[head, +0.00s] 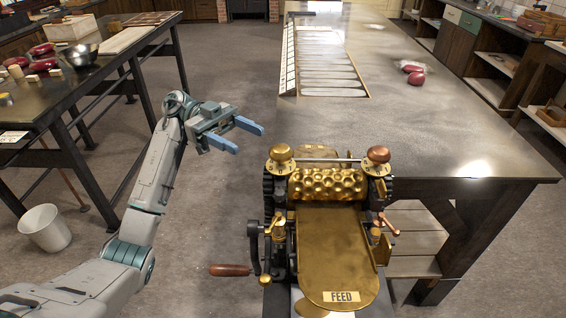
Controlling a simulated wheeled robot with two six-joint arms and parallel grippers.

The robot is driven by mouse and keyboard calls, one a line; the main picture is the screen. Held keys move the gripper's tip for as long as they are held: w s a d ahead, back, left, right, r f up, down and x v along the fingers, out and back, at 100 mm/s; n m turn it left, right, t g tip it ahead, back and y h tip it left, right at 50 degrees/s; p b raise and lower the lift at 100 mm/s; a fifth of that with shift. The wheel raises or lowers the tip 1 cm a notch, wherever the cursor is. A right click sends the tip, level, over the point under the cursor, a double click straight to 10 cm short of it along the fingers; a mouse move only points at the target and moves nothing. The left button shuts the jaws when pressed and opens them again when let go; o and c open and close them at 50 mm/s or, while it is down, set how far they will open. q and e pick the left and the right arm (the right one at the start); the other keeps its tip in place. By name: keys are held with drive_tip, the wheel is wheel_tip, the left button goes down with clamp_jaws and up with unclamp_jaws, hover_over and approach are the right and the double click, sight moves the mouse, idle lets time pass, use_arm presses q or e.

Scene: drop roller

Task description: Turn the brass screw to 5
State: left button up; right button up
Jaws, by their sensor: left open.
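The drop roller (334,240) stands in front of me, with a dimpled brass roller (328,185) and a brass plate marked FEED. A brass screw with a round knob (281,154) stands on its left top corner. A redder, copper-coloured knob (378,155) stands on the right top corner. My left gripper (249,139) is open and empty, with blue fingers. It is up and to the left of the brass screw in the picture, apart from it. My right gripper is not in view.
A crank with a wooden handle (229,270) sticks out left of the roller. A large dark table (450,130) lies behind it, with a slatted tray (325,75) and red lumps (414,74). A cluttered bench and a white bucket (45,228) stand left.

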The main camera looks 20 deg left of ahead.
sight(281, 155)
use_arm(q)
drive_tip(key=p+x, duration=0.3)
drive_tip(key=x, duration=0.6)
drive_tip(key=shift+r, duration=0.15)
drive_tip(key=shift+s+d, duration=0.15)
drive_tip(key=shift+d, duration=0.5)
drive_tip(key=c, duration=0.9)
